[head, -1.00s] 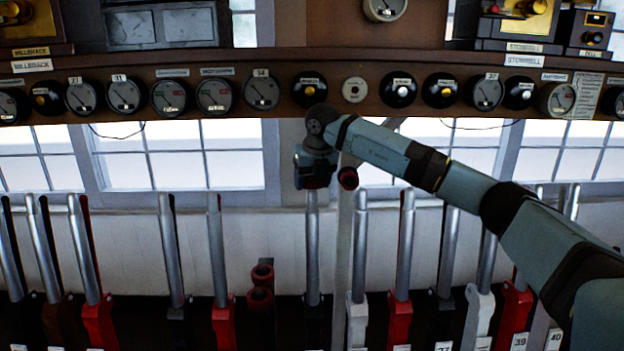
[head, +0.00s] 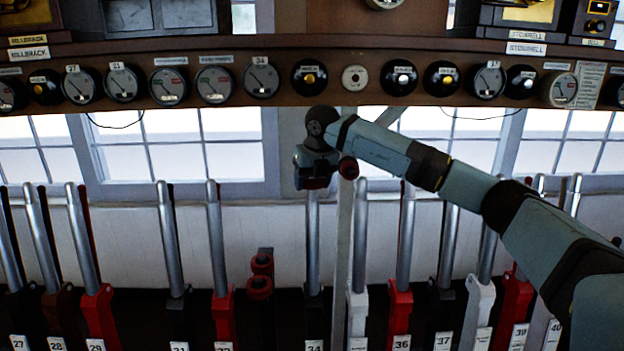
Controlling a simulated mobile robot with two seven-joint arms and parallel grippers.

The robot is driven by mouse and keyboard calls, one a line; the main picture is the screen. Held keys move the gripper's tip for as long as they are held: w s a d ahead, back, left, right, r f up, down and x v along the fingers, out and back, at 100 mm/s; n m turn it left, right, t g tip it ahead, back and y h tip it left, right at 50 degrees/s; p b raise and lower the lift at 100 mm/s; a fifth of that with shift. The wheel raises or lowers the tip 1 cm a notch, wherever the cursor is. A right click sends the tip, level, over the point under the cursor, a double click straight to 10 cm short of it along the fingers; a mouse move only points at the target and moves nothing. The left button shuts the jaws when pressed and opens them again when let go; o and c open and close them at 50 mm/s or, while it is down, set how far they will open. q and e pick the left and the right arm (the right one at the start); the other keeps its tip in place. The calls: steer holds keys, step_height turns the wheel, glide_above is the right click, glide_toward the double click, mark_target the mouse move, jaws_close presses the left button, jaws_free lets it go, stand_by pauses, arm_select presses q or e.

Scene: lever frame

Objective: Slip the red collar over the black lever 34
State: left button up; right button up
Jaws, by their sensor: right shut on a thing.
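Black lever 34 (head: 313,240) stands upright near the middle, with a pale steel shaft and a black base over its label. My right gripper (head: 316,184) is directly above the lever's top in the head view, pointing down. It is shut on the red collar (head: 315,184), of which only a dark red strip shows under the gripper. The collar lines up with the lever's tip; whether it is around the tip or just above it, I cannot tell. The gripper hides the tip. My left gripper is not in view.
A dark red ring (head: 348,168) shows just right of the gripper, near a grey post. Two red rings (head: 260,275) sit left of lever 34. Lever 32 (head: 216,240) and white lever 35 (head: 359,240) flank it. A dial shelf (head: 400,50) runs above.

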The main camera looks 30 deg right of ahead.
steer(key=shift+s+a+f+b, duration=0.1)
steer(key=shift+f+b, duration=0.25)
steer(key=shift+f, duration=0.35)
steer(key=shift+f, duration=0.15)
steer(key=o, duration=1.1)
steer(key=shift+p+v, duration=2.25)
steer(key=shift+v, duration=2.3)
steer(key=shift+s, duration=0.1)
